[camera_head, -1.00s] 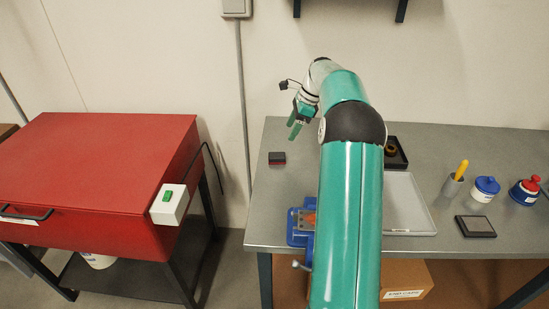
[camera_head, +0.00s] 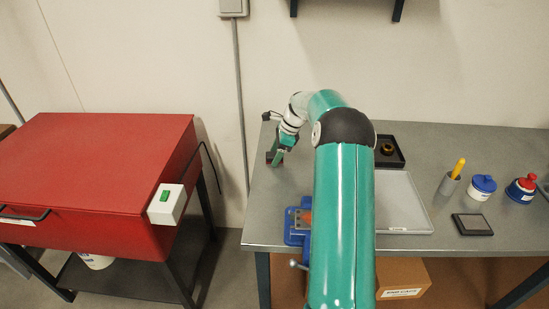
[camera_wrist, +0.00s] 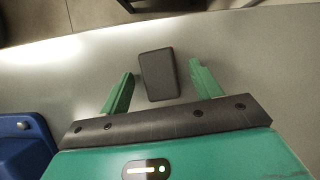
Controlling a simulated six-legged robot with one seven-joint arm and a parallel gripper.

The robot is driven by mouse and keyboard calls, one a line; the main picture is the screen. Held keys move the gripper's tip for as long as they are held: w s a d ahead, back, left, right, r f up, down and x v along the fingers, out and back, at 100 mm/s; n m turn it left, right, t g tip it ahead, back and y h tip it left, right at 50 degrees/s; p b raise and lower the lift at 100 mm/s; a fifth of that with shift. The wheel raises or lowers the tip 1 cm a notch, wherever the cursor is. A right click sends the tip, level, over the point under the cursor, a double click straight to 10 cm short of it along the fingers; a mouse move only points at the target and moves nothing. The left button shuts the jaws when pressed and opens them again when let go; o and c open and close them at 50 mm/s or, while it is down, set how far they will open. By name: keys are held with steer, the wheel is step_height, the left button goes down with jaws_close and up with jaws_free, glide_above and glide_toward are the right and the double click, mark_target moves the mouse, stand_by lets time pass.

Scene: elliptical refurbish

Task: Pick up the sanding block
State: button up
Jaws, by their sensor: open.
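The sanding block is a small dark rectangular block lying on the grey metal table (camera_head: 262,215). In the wrist view the block (camera_wrist: 158,75) lies between and slightly beyond the two green fingers of my gripper (camera_wrist: 161,82), with a gap on each side. My gripper is open and points down at the table. In the head view my gripper (camera_head: 279,155) is at the table's left part, right at the block (camera_head: 269,156), and hides most of it. I cannot tell the exact height of the fingertips above the table.
A blue vise (camera_head: 297,228) stands at the table's front left, also in the wrist view (camera_wrist: 22,150). A grey tray (camera_head: 410,222), a black tray (camera_head: 398,163), bottles and a dark pad (camera_head: 472,225) lie to the right. A red cabinet (camera_head: 90,180) stands left.

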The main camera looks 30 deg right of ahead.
steer(key=c, duration=1.1)
steer(key=shift+r, duration=0.1)
steer(key=shift+r, duration=0.6)
steer(key=s+r, duration=0.7)
steer(key=s, duration=0.2)
steer(key=s+r, duration=0.4)
steer(key=s, duration=0.1)
steer(key=shift+r, duration=0.3)
